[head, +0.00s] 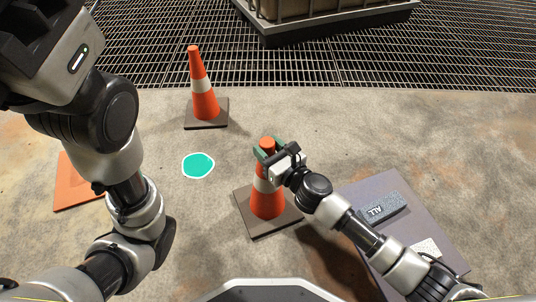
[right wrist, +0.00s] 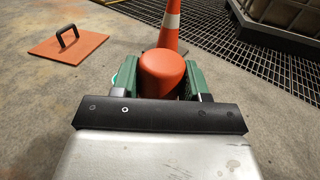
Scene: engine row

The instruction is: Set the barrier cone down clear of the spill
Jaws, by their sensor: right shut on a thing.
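The orange barrier cone (head: 267,201) with a white band and dark square base stands upright, right of and nearer than the teal spill (head: 198,165). Its base is apart from the spill in the head view. I cannot tell if the base touches the floor. My right gripper (head: 268,152) is shut on the cone's top. In the right wrist view the orange tip (right wrist: 163,72) sits between the green finger pads. My left gripper (head: 45,45) shows only its body at the upper left; its fingers are hidden.
A second cone (head: 203,105) stands behind the spill. An orange plate (head: 75,187) lies at left; its black handle (right wrist: 68,36) shows in the wrist view. A grey mat (head: 440,225) with a blue-grey block (head: 375,208) lies at right. Grating and a crate are behind.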

